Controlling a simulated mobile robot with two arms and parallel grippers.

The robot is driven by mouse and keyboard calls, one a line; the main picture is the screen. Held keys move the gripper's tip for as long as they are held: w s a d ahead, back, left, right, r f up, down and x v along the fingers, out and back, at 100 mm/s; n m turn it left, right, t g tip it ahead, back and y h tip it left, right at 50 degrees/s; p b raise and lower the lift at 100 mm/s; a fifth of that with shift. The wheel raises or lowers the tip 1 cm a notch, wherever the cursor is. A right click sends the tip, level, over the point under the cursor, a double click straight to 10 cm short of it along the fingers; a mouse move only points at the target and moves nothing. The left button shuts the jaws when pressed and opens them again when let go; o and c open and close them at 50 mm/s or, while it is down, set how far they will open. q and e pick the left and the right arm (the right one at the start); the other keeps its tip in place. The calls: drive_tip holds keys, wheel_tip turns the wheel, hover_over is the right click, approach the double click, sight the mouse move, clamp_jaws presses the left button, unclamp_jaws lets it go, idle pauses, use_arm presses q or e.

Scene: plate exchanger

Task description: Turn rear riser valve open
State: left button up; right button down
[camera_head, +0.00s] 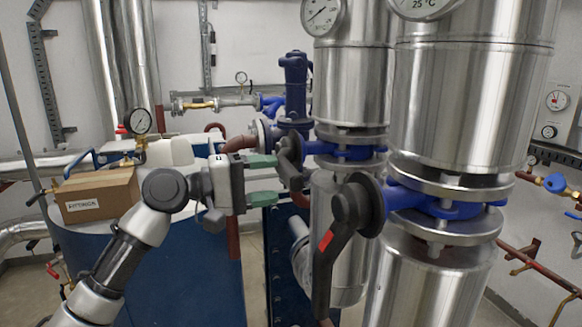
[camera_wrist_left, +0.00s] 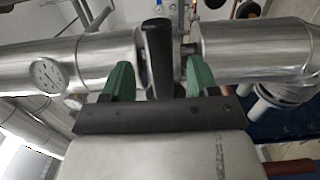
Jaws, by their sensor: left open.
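The rear riser valve (camera_head: 345,152) is a blue body clamped between flanges on the rear silver riser. My left gripper (camera_head: 264,179) is open, with green fingers just left of the lever in the head view. In the left wrist view, the dark lever (camera_wrist_left: 157,55) stands between the two green fingers of my left gripper (camera_wrist_left: 160,82), with a visible gap on each side. I cannot tell how deep the lever sits between them. My right gripper is not in view.
The front riser valve (camera_head: 440,200) has a black lever (camera_head: 335,240) with a red mark, hanging close to the right of my left gripper. A cardboard box (camera_head: 96,195) sits on the blue tank (camera_head: 180,270) at left. A blue pump (camera_head: 294,88) stands behind.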

sight(284, 177)
use_arm(q)
drive_tip(key=p+x, duration=0.1)
drive_tip(key=x, duration=0.3)
drive_tip(key=shift+s+r, duration=0.1)
drive_tip(key=shift+r, duration=0.05)
drive_tip(key=shift+w+d, duration=0.25)
drive_tip(key=shift+d, duration=0.1)
clamp_jaws()
drive_tip(key=shift+f, duration=0.25)
